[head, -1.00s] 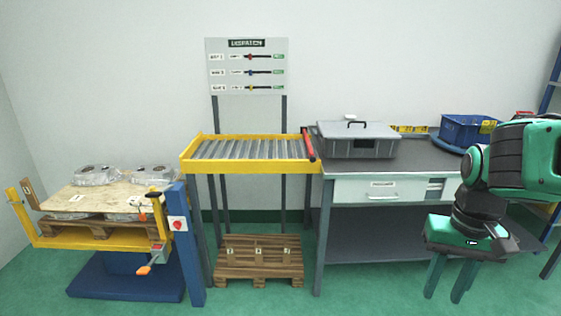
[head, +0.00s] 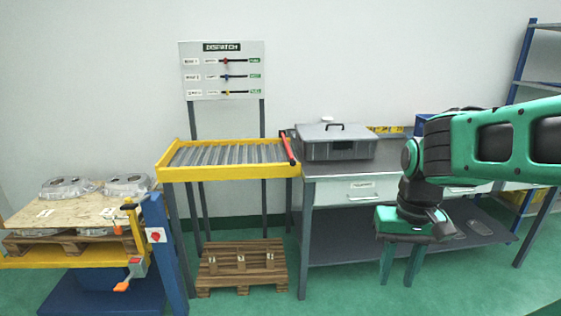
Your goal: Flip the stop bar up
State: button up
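The stop bar looks to be the red bar (head: 289,147) at the right end of the yellow-framed roller conveyor (head: 228,174). It lies along that end, close to the grey bench. I cannot tell its exact tilt. My gripper (head: 398,280) hangs fingers down in front of the bench, to the right of the red bar and lower than it. Its two green fingers are apart with nothing between them. It touches nothing that I can see.
A grey lidded case (head: 335,150) stands on the bench (head: 375,168) just right of the red bar. A lift table (head: 100,288) with castings (head: 66,187) on a board is at left. A pallet (head: 241,275) lies below the conveyor. Green floor in front is free.

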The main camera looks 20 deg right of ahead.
aim_at(292, 162)
jog(key=i, duration=0.85)
jog(key=z, duration=0.05)
